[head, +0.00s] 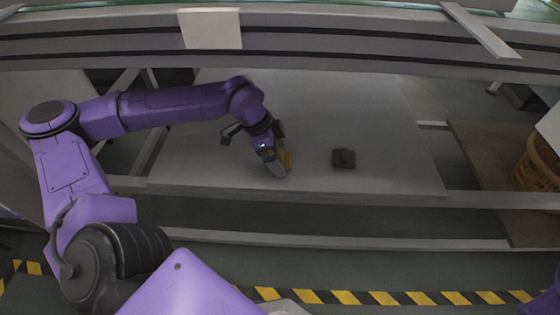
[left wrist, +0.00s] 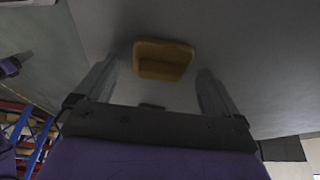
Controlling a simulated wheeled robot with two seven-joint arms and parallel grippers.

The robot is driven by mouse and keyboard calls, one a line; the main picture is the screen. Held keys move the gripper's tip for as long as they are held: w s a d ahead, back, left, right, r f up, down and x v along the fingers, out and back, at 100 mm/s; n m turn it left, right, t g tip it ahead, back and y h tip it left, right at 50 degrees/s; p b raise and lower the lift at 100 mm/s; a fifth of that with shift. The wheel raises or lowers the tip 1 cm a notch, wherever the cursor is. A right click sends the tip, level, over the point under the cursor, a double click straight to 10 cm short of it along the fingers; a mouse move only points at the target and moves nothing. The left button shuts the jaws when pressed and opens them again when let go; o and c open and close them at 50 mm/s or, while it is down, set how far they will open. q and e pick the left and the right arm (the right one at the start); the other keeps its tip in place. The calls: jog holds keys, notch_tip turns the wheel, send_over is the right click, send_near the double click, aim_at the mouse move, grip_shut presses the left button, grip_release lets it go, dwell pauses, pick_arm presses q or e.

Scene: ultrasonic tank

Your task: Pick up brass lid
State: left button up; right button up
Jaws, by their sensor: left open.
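The brass lid (left wrist: 162,60) is a small yellow-brown piece with rounded corners and a raised rim. In the left wrist view it lies on the grey surface, ahead of and between my left gripper's fingers. My left gripper (left wrist: 157,85) is open, with a finger on each side and nothing between the tips. In the head view my left gripper (head: 277,169) is low over the grey shelf and partly hides the lid (head: 286,159), which shows at its right side. I cannot tell whether the fingers touch the shelf.
A small dark block (head: 344,158) lies on the grey shelf (head: 400,130) to the right of the lid. A long grey beam (head: 350,45) runs above and behind the shelf. A wicker basket (head: 536,168) stands at the far right. The right part of the shelf is clear.

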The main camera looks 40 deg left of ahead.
pick_arm(q)
jog(key=shift+r, duration=0.1)
jog(key=c, duration=1.4)
